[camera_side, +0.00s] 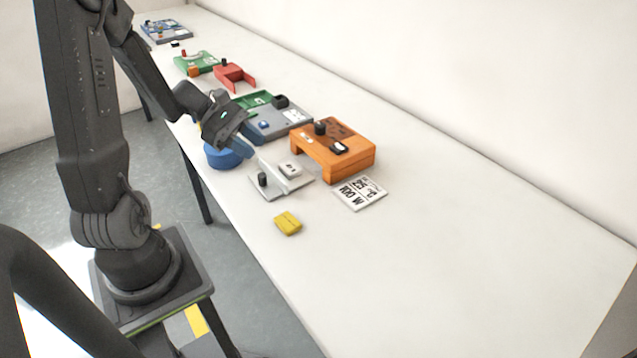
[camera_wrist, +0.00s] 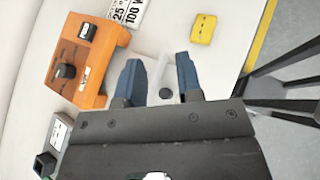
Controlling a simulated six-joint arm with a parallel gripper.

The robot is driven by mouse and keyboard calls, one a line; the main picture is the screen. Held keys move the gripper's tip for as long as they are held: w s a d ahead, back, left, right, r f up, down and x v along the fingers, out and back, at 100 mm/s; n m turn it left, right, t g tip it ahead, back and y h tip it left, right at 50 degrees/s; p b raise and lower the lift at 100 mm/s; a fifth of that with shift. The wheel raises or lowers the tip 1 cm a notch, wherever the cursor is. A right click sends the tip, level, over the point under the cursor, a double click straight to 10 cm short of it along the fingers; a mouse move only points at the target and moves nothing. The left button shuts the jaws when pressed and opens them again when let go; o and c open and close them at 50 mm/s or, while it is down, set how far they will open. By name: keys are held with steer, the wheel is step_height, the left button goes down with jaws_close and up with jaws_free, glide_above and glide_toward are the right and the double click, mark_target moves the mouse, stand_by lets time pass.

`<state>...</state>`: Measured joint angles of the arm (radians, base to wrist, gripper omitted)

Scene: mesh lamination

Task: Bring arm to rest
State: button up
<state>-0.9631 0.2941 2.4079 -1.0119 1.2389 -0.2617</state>
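My gripper (camera_side: 246,151) hangs over the near-left part of the white table (camera_side: 430,260), close above a blue round part (camera_side: 222,158) and the left end of a grey-white fixture (camera_side: 268,188). In the wrist view my gripper (camera_wrist: 160,66) shows two blue fingers spread apart with no object held between them. The fixture and its black knob (camera_wrist: 166,94) appear beyond and between the fingers. The blue round part is partly hidden by my gripper in the side view. My arm is bent, reaching out over the table.
An orange block fixture (camera_side: 350,160), a printed card (camera_side: 361,192) and a yellow block (camera_side: 288,223) lie nearby. A grey-blue tray (camera_side: 290,121), red bracket (camera_side: 234,77) and green fixture (camera_side: 194,65) stand further back. The table's right front is clear. A wall runs behind.

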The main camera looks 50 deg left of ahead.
steer(key=s+d+r+m+y, duration=0.4)
steer(key=d+m, duration=0.4)
steer(key=m, duration=0.3)
steer(key=s+d+r+m+g+y, duration=0.1)
steer(key=s+d+r+m+y, duration=0.3)
steer(key=d+r+m, duration=0.4)
steer(key=d+m+y, duration=0.1)
steer(key=m, duration=0.2)
steer(key=shift+d+m+y, duration=0.15)
steer(key=shift+m+y, duration=0.25)
